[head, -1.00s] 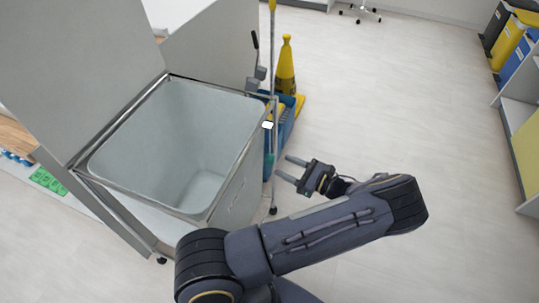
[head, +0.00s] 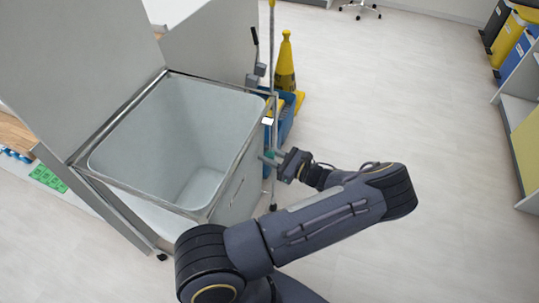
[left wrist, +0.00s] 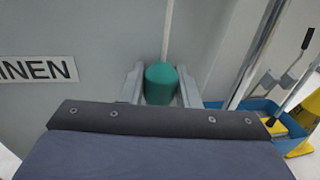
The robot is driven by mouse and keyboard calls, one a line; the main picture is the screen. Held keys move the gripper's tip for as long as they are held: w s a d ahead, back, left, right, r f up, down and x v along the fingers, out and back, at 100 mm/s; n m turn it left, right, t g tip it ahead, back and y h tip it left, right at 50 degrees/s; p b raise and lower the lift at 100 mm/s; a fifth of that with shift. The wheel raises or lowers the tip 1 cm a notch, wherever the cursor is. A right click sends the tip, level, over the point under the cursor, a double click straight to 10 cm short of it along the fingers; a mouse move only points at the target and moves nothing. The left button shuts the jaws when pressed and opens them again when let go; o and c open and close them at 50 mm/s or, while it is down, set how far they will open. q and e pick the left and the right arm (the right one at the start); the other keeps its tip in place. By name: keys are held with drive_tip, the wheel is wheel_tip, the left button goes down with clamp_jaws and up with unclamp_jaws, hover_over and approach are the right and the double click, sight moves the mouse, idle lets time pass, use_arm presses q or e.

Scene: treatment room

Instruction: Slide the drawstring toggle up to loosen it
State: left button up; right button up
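The drawstring toggle (left wrist: 160,84) is a green barrel on a pale cord, hanging at the outer side of the grey hamper. In the head view it is a small green patch (head: 270,155) by the hamper's right side. The cord (left wrist: 168,30) runs straight up from its top in the left wrist view. My left gripper (left wrist: 160,88) has one finger on each side of the toggle. Both fingers appear to press against it, so the gripper looks shut on it. The toggle's lower end is hidden behind my gripper body. My right gripper is not in view.
The open hamper (head: 110,184) with a metal rim stands at left; its side bears a label (left wrist: 38,69) ending in "INEN". A blue mop cart (head: 287,128) and yellow cone (head: 285,65) stand just beyond. The floor to the right is clear; bins (head: 515,45) stand far right.

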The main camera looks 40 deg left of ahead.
use_arm(q)
clamp_jaws()
wheel_tip(320, 180, up, 4)
drive_tip(key=p, duration=0.3)
drive_tip(key=shift+r, duration=0.25)
drive_tip(key=shift+a+f, duration=0.1)
drive_tip(key=shift+f, duration=0.05)
drive_tip(key=shift+o, duration=2.4)
unclamp_jaws()
drive_tip(key=shift+o, duration=0.9)
drive_tip(key=w+d, duration=0.1)
drive_tip(key=d, duration=0.7)
drive_tip(key=shift+w, duration=0.1)
